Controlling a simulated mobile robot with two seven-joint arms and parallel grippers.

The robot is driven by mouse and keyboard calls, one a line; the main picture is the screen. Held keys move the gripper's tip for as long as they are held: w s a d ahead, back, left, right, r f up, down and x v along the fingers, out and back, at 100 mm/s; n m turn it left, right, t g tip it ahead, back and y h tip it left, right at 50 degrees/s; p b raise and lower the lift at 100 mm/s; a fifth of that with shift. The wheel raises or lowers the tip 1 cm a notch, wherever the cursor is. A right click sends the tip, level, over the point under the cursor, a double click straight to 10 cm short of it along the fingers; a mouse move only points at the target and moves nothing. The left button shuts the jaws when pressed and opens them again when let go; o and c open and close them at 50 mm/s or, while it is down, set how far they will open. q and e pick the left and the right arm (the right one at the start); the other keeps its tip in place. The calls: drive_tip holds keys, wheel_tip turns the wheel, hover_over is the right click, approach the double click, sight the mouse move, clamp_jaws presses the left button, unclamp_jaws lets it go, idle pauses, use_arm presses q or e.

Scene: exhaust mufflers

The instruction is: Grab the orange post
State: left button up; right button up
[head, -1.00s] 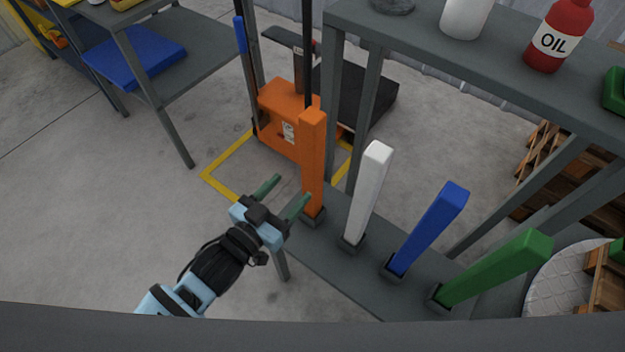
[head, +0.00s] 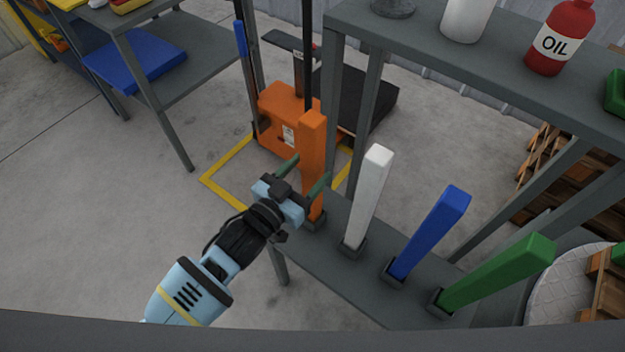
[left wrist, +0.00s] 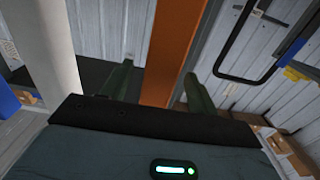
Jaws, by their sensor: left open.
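The orange post (head: 312,145) stands upright in a dark socket at the far left end of a low grey shelf. My left gripper (head: 305,170) is open at the post, with one finger on each side of it in the head view. In the left wrist view the orange post (left wrist: 172,50) rises between the two green fingers of the gripper (left wrist: 155,88), nearer the right finger. Whether a finger touches it, I cannot tell. My right gripper is not in view.
A white post (head: 368,200), a blue post (head: 430,232) and a green post (head: 498,272) stand in sockets to the right. An upper grey shelf (head: 480,75) holds a red oil bottle (head: 559,40). An orange machine (head: 280,118) stands behind.

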use_arm(q)
drive_tip(key=shift+x, duration=1.15)
clamp_jaws()
